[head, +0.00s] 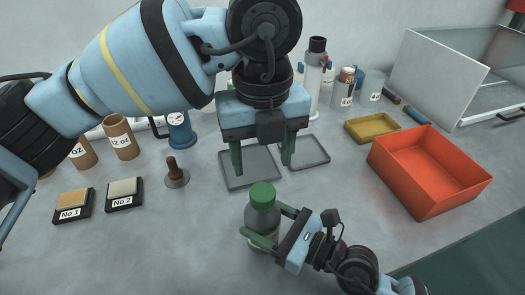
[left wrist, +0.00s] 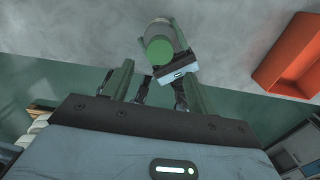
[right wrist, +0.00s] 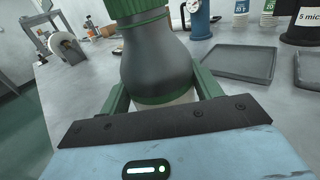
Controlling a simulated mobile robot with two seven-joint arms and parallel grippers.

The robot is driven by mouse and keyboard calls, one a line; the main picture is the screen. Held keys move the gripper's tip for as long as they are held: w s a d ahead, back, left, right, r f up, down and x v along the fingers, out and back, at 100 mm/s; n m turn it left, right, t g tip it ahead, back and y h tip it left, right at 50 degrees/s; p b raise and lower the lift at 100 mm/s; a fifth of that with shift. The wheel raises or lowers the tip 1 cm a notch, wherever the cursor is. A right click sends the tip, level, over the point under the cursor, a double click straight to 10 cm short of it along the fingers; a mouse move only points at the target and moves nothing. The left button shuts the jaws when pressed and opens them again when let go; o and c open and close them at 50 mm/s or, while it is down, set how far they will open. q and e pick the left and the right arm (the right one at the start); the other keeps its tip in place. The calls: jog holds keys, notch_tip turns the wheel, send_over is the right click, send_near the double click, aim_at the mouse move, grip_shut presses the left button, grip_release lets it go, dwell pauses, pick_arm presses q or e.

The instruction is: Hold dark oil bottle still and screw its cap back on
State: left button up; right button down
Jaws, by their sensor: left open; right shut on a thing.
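The dark oil bottle (head: 262,219) stands upright near the front middle of the bench, with a green cap (head: 263,194) on its top. Whether the cap is fully seated cannot be told. My right gripper (head: 262,228) is shut around the bottle's body; in the right wrist view its fingers flank the dark bottle (right wrist: 158,68). My left gripper (head: 262,162) is open and empty, pointing down above and slightly behind the bottle. In the left wrist view the green cap (left wrist: 159,51) shows beyond the space between its fingers (left wrist: 150,85).
A red bin (head: 428,170) and a yellow tray (head: 372,127) stand to the right. Two grey trays, one of them here (head: 250,168), lie behind the bottle. Sample blocks (head: 73,204) and a brown-handled stamp (head: 175,174) are at left. Bench around the bottle's left is clear.

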aim_at(262, 192)
pick_arm(q)
jog(key=shift+f, duration=0.1)
dwell(0.4)
jog(key=shift+f, duration=3.9)
